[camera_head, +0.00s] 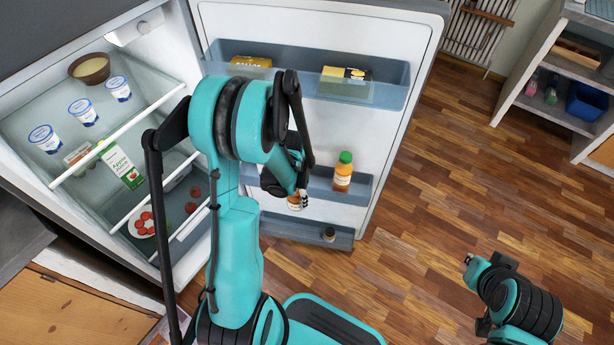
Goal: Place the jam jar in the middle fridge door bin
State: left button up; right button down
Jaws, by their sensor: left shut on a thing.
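My left gripper (300,192) is in front of the open fridge door, at the middle door bin (362,188). It is shut on a small pale jar with an orange-red tint, the jam jar (294,203), which is partly hidden by the fingers. The jar is near the front of the middle bin, towards its left part. I cannot tell whether it is above the bin, inside it or touching it. My left arm hides the bin's left end.
A green-capped bottle (343,172) stands in the middle bin, right of the jar. The top bin (392,92) holds yellow boxes. The low bin (285,229) holds a small dark jar (329,235). Fridge shelves with food are at left. Wooden floor (440,190) is clear at right.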

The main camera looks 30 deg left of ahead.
pick_arm(q)
jog(key=w+a+p, duration=0.3)
jog(key=w+a, duration=0.1)
jog(key=w, duration=0.8)
jog(key=shift+s+d+f+b, duration=0.1)
jog(key=shift+f+b, duration=1.15)
jog(key=shift+f, duration=0.6)
jog(key=shift+s+d+f+b, duration=0.1)
jog(key=shift+f+b, duration=1.1)
jog(key=shift+f, duration=0.6)
jog(key=shift+r, duration=0.15)
jog(key=o, duration=1.3)
